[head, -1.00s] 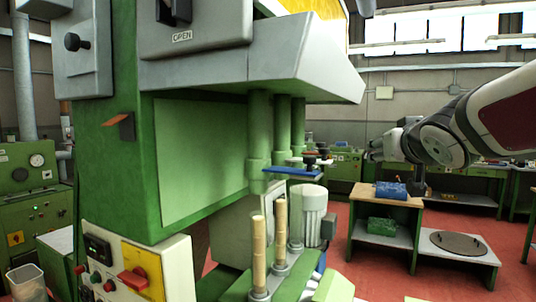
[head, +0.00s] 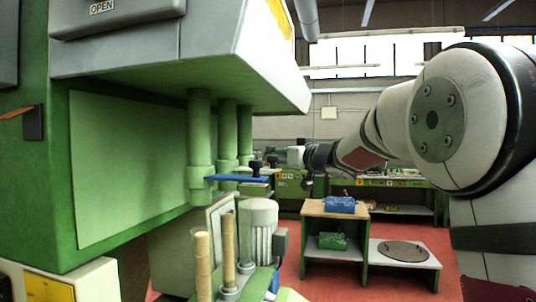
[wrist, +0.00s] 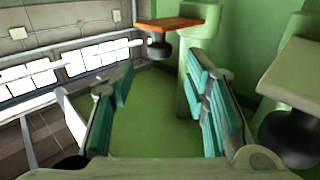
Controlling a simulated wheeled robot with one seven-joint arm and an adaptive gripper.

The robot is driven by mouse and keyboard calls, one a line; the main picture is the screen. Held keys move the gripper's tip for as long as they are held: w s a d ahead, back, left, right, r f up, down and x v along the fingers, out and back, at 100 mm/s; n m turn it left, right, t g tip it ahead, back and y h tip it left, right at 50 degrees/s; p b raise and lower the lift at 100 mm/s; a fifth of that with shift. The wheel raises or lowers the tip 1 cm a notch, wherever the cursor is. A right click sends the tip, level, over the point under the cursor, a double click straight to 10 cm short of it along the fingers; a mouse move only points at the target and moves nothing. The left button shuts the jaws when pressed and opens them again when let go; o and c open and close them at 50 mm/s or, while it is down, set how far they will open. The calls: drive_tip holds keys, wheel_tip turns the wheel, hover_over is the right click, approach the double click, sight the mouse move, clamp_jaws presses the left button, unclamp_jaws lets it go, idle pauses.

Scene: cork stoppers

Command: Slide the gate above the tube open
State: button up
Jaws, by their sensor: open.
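In the head view, a flat blue gate plate (head: 237,178) sticks out at the foot of the nearest green pipe (head: 200,150). Dark knobs (head: 256,167) show behind it. In the wrist view, an orange gate plate (wrist: 170,23) with a black knob (wrist: 158,47) lies beyond my fingertips. A grey gate plate (wrist: 295,75) with a black knob (wrist: 290,138) is nearer, at the right. My gripper (wrist: 160,75) is open and empty, its teal pads apart, touching no knob that I can see. Clear tubes holding cork stacks (head: 203,265) stand below the pipes.
The green machine's grey hood (head: 210,50) overhangs the pipes. A grey motor (head: 258,225) stands behind the tubes. A bench with a blue box (head: 347,204) and a low table with a dark disc (head: 403,251) stand further back. Red floor is open around them.

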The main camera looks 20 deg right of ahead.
drive_tip(key=x, duration=0.7)
drive_tip(key=shift+c, duration=0.2)
clamp_jaws()
